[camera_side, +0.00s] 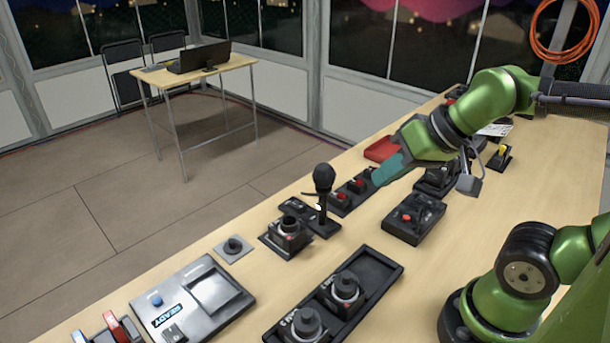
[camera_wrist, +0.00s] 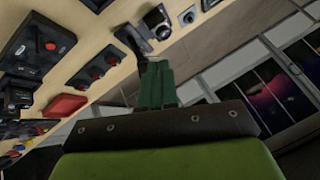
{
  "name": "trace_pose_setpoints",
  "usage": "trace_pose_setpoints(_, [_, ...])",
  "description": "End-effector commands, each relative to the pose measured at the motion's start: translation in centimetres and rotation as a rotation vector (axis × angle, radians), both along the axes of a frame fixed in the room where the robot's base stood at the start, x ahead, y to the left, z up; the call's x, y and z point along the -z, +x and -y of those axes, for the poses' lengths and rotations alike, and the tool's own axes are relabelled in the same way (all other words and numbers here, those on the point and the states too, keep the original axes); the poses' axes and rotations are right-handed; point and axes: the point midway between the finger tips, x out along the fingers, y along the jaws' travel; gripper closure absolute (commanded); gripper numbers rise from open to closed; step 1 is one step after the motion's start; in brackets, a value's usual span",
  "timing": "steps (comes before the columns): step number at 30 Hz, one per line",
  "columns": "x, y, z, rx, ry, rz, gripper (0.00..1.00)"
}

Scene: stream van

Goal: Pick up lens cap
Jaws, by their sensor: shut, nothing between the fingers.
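I cannot pick out the lens cap for certain. A small black round piece (camera_side: 233,245) sits on a grey square plate near the table's far edge; it may be the cap. It also shows in the wrist view (camera_wrist: 188,15), near the top. My gripper (camera_side: 380,177) has teal fingers, shut and empty. It hangs above the table, right of the microphone (camera_side: 323,180) and well apart from the round piece. In the wrist view the shut fingertips (camera_wrist: 158,66) point toward the microphone's stand. A black camera-like unit (camera_side: 290,228) stands between the microphone and the round piece.
A black tray (camera_side: 382,268) holds two camera-like units in front. A grey console (camera_side: 205,300) lies at front left. Black button boxes (camera_side: 412,217) and a red case (camera_side: 381,149) lie around my gripper. Bare wood shows between tray and console. A laptop table (camera_side: 225,67) stands behind.

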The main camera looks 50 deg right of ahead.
Motion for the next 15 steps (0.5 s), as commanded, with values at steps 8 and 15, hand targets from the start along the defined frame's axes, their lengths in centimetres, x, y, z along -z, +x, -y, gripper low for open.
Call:
trace_pose_setpoints(8, [0.00,0.00,0.00,0.000,0.000,0.000,1.00])
trace_pose_setpoints(15, [0.00,0.00,0.00,0.000,0.000,0.000,0.80])
